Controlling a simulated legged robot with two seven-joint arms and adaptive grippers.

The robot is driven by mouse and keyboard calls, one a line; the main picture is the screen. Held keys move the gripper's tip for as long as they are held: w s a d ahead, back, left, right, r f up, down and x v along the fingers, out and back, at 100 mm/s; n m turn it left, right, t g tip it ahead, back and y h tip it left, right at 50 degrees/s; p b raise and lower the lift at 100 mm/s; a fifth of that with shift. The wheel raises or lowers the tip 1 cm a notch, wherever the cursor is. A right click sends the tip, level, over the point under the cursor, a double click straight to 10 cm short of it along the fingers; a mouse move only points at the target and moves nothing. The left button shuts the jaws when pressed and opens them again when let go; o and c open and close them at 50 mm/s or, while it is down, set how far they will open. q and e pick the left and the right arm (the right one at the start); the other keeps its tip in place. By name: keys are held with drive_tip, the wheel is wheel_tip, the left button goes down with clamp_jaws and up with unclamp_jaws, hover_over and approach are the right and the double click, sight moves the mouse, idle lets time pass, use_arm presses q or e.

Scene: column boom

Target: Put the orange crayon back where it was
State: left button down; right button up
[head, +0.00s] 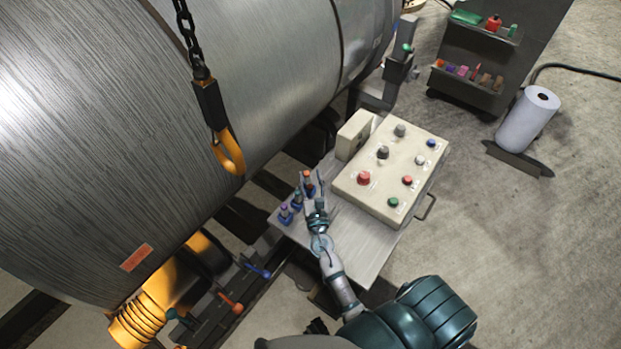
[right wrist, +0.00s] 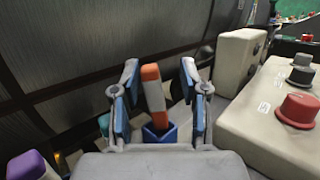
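The orange crayon (right wrist: 152,88), with a pale band around it, stands nearly upright in a small blue holder (right wrist: 159,133) in the right wrist view. In the head view the crayon (head: 307,177) is small, at the left edge of the grey table (head: 365,250). My right gripper (right wrist: 158,92) is open, with one finger on each side of the crayon and a visible gap to each. In the head view the right gripper (head: 316,190) is over the table beside the crayon. My left gripper is not in view.
A purple crayon (right wrist: 29,166) stands at the lower left of the right wrist view. More crayons in holders (head: 285,214) line the table's left edge. A cream control box (head: 395,165) with several knobs is close on the right. A chain hook (head: 229,153) hangs at upper left.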

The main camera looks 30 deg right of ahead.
drive_tip(key=shift+s+a+f, duration=0.1)
drive_tip(key=shift+a+f, duration=0.2)
drive_tip(key=shift+f, duration=0.05)
drive_tip(key=shift+r, duration=0.1)
drive_tip(key=shift+r+p, duration=0.5)
drive_tip(key=shift+p, duration=0.15)
drive_tip(key=b+v, duration=0.3)
drive_tip(key=v, duration=0.7)
drive_tip(key=shift+s+f+b, duration=0.15)
drive_tip(key=shift+b, duration=0.15)
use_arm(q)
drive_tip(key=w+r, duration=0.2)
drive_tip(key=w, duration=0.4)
use_arm(e)
drive_tip(key=shift+s+a, duration=0.25)
drive_tip(key=shift+s, duration=0.35)
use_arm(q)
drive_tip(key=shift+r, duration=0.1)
